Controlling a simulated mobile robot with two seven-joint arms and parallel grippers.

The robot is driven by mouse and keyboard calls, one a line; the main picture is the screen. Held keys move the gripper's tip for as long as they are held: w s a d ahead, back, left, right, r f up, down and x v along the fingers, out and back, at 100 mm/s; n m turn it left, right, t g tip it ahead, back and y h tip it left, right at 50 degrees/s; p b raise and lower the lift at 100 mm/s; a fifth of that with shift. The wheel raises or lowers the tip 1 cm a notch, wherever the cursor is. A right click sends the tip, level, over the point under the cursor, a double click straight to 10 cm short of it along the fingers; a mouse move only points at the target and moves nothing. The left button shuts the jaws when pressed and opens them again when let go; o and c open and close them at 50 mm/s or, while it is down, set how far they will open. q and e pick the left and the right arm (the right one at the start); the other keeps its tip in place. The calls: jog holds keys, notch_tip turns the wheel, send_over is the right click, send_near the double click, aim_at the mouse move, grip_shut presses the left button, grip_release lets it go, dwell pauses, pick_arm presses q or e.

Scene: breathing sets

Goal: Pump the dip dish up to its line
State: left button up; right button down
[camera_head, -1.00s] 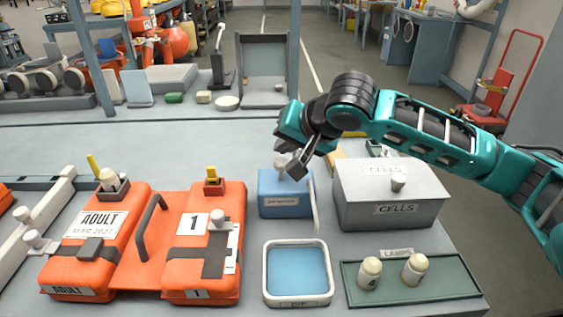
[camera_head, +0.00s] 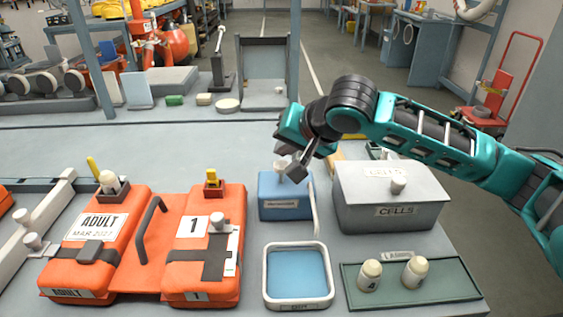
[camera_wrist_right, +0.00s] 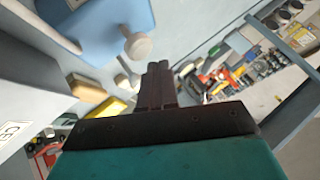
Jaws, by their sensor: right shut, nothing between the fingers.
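The dip dish (camera_head: 268,285) is a white-rimmed square dish with blue liquid in it, at the front centre of the bench. Whether the liquid meets a line cannot be made out. Behind it stands a blue pump box (camera_head: 285,208) with a pale round-topped plunger (camera_head: 281,166) and a thin pale spout on its right side. My right gripper (camera_head: 297,174) is shut and empty, just above and beside the plunger. In the right wrist view the shut fingers (camera_wrist_right: 160,72) are apart from the plunger knob (camera_wrist_right: 138,46). My left gripper is not in view.
A grey CELLS box (camera_head: 390,210) with a lid knob stands right of the pump. Orange ADULT sets (camera_head: 140,265) fill the left. The bench strip behind the pump is mostly clear.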

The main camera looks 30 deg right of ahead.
aim_at(281, 162)
dwell(0.8)
jog(key=shift+f, duration=0.15)
jog(key=shift+f, duration=0.3)
jog(key=shift+f, duration=0.4)
dwell(0.4)
jog(key=shift+f+b, duration=0.3)
jog(key=shift+f, duration=0.3)
jog(key=shift+s+f, duration=0.1)
jog(key=shift+f, duration=0.05)
dwell(0.5)
